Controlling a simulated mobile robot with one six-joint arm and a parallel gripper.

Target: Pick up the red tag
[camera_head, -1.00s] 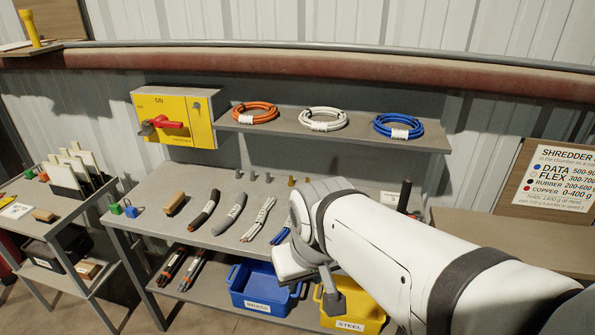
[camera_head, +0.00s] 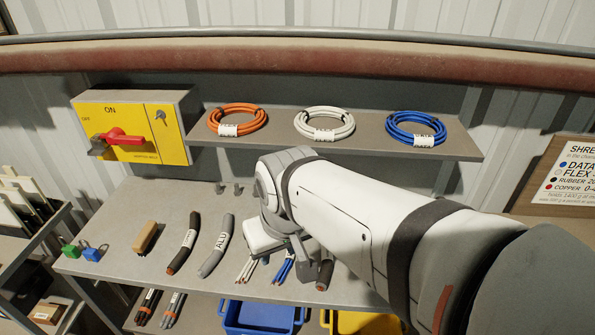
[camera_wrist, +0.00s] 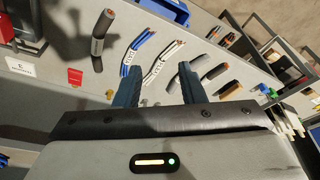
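A small flat red piece, likely the red tag (camera_wrist: 75,77), lies on the grey bench at the left in the wrist view, near a white label card (camera_wrist: 20,67). I cannot make out any writing on it. In the head view I do not see it; my arm covers part of the bench. My gripper (camera_wrist: 160,70) has its two dark fingers apart, with nothing held between them. It is above the bench, and the red piece lies to the left of its fingers in the wrist view.
Several cable pieces lie in a row on the bench (camera_head: 140,200), with a brush (camera_head: 147,238) and green and blue padlocks (camera_head: 92,253) at left. Cable coils lie on the shelf (camera_head: 370,148) above. A yellow switch box (camera_head: 160,135) has a red handle. A blue bin (camera_head: 262,318) stands below.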

